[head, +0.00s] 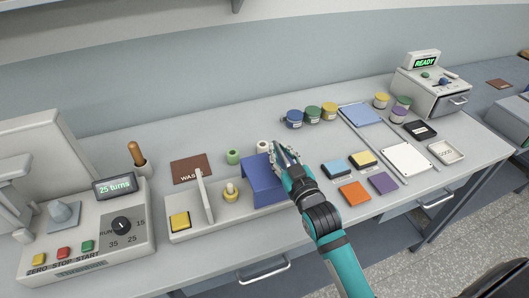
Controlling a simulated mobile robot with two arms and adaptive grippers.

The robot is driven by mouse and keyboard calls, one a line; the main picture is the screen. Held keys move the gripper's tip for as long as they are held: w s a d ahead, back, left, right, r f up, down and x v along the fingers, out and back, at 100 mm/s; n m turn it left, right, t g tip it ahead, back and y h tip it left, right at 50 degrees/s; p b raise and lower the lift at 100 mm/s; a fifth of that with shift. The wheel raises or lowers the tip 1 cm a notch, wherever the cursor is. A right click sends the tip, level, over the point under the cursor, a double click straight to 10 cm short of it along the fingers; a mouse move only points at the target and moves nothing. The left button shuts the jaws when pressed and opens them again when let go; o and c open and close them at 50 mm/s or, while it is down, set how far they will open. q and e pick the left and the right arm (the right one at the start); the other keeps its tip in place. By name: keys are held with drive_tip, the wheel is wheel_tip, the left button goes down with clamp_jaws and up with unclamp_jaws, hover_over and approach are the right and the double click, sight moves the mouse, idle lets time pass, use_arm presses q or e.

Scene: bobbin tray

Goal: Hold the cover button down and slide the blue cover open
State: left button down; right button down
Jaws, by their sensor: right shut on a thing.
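The blue cover (262,183) sits over the right part of a low white tray (218,222) on the table. My right gripper (283,156) is at the cover's right upper edge and shut on it; the fingers hide part of that edge. The square yellow cover button (180,220) is on the tray's left end, with nothing touching it. A thin white upright plate (206,196) stands between the button and a yellow bobbin (231,192), which shows uncovered to the left of the cover. My left gripper is not in view.
A winder with a dial and a "25 turns" display (115,187) stands at left. Behind the tray are a brown mat (191,170) and a green spool (233,157). Colored blocks (354,193) lie right of my arm. Jars (312,114) stand behind.

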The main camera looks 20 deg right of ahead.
drive_tip(key=shift+d, duration=0.85)
drive_tip(key=shift+a, duration=0.1)
drive_tip(key=c, duration=1.3)
unclamp_jaws()
drive_tip(key=s, duration=1.2)
drive_tip(key=shift+s+f, duration=0.1)
